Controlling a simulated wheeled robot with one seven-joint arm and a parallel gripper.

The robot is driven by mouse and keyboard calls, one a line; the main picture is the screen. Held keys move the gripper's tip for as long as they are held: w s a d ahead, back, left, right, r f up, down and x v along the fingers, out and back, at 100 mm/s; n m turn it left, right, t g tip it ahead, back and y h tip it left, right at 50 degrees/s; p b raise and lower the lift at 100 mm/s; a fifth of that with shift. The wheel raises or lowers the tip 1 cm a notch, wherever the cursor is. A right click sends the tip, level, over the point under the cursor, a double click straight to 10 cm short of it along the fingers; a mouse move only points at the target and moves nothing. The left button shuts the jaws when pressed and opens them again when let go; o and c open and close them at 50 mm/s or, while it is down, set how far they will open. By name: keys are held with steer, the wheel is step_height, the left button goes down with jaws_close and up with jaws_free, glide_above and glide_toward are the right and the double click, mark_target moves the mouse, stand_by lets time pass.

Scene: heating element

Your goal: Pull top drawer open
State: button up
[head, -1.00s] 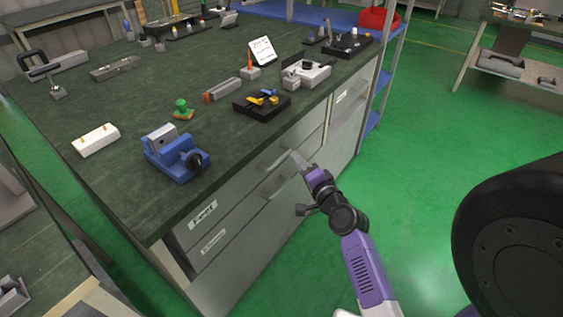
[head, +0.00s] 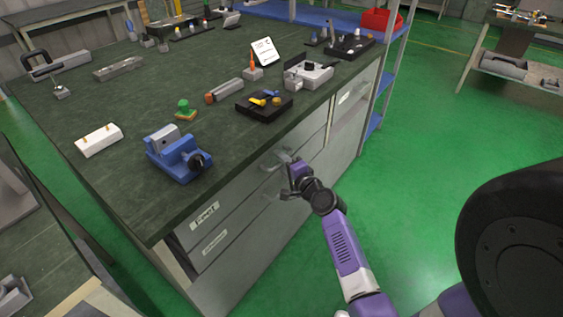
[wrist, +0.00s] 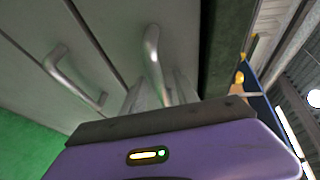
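The top drawer (head: 226,203) is the upper grey front under the dark counter edge, and it looks closed. Its curved metal handle (wrist: 153,62) is in the middle of the wrist view, and it shows partly behind my gripper in the head view (head: 270,163). My gripper (head: 284,168) is at this handle, in front of the cabinet. In the wrist view its two fingers (wrist: 160,92) stand apart, one on each side of the handle's near end. Whether they touch the handle is unclear. The lower drawer's handle (wrist: 72,78) is left of them.
The workbench top (head: 110,185) overhangs just above the drawers. A blue vise (head: 177,155) and a black tray with tools (head: 262,106) stand near its edge. Green floor (head: 430,130) is free to the right. A blue shelf rack (head: 385,75) stands beyond the bench.

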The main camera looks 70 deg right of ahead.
jaws_close()
stand_by(1.4)
